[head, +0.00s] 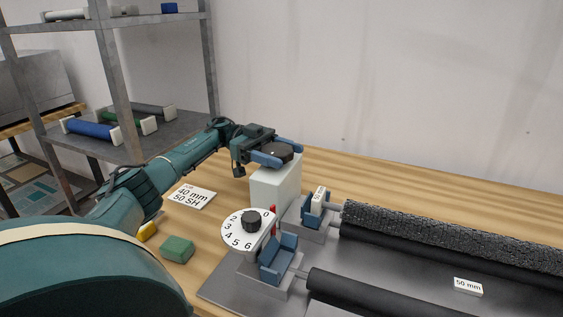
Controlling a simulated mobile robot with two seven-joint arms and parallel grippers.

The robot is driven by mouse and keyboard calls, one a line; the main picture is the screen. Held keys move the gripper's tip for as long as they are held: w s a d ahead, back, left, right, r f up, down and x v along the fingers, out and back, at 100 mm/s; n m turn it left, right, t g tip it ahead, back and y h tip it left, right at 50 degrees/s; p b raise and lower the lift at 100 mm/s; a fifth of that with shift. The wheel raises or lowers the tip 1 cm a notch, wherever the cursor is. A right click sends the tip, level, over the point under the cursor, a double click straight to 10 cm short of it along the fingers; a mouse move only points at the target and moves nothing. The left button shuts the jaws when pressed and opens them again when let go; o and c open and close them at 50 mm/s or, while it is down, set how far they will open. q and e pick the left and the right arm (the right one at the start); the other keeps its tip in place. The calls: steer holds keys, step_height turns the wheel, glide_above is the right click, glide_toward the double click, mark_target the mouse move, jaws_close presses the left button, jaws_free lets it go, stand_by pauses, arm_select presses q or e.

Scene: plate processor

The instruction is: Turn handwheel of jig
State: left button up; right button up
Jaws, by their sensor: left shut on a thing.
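The jig (220,291) stands on the wooden table, with a metal base, blue roller supports and dark rollers. A white block (275,190) rises at its back left, with a dark round handwheel (279,152) on top. My left gripper (276,154) is over this block, its blue fingers shut around the handwheel. The fingers partly hide the wheel. A white dial (237,238) with numbers and a black knob (251,221) sits at the front of the jig, below the gripper. My right gripper is not in view.
A green block (177,249) and a yellow item (147,231) lie near my left arm. A "40 mm 50 SH" card (191,196) lies on the table. A grey shelf (170,127) with coloured rollers stands at the left. Table behind the jig is clear.

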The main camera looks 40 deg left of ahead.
mark_target(281, 149)
arm_select(q)
steer(key=shift+m+g, duration=0.3)
steer(key=shift+g, duration=0.1)
steer(key=o, duration=1)
step_height(281, 149, up, 10)
steer(key=shift+p, duration=0.3)
